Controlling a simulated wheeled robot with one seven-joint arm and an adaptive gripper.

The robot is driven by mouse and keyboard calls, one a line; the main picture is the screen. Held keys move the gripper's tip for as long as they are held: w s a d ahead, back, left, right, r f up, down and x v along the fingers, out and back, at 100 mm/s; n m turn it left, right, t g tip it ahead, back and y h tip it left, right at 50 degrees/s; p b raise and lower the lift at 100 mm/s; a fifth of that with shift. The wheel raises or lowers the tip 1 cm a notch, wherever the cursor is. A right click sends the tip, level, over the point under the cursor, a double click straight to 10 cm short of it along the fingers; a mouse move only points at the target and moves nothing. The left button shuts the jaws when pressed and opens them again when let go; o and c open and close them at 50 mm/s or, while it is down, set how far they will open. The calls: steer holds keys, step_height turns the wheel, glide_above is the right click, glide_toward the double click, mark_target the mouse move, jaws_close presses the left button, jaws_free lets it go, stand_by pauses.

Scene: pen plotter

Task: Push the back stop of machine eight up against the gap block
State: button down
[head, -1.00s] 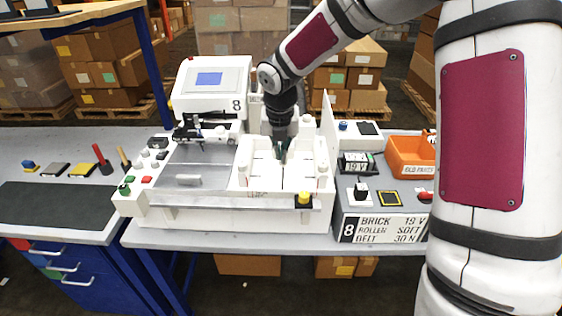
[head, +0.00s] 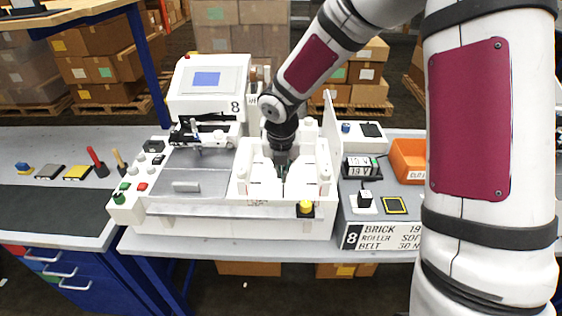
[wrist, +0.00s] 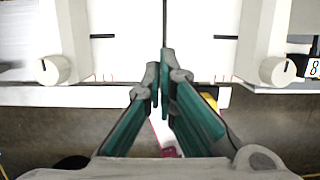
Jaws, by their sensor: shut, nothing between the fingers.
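Machine eight (head: 208,95) is the white unit with a blue screen and the number 8. My gripper (head: 281,163) is shut and empty, pointing down into the white bay at the machine's right. In the wrist view my green-sided fingers (wrist: 160,72) meet at the tips over the seam between two white plates (wrist: 125,30). White knobs flank the plates, a left knob (wrist: 60,70) and a right knob (wrist: 276,70). I cannot tell which part is the back stop or the gap block. Contact between the fingertips and the plates cannot be told.
A yellow knob (head: 305,208) sits at the bay's front right. Small tools and a dark mat (head: 45,210) lie on the left bench.

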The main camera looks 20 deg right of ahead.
steer(key=x, duration=0.3)
steer(key=shift+f, duration=0.35)
steer(key=shift+w+d+f, duration=0.15)
steer(key=shift+w+d, duration=0.05)
steer(key=shift+w, duration=0.35)
steer(key=shift+w+d+f, duration=0.2)
steer(key=shift+w, duration=0.3)
steer(key=shift+w+d, duration=0.15)
steer(key=shift+w, duration=0.35)
steer(key=shift+w+d, duration=0.15)
steer(key=shift+w, duration=0.35)
steer(key=shift+w+d, duration=0.2)
steer(key=shift+w, duration=0.5)
steer(key=shift+s, duration=0.1)
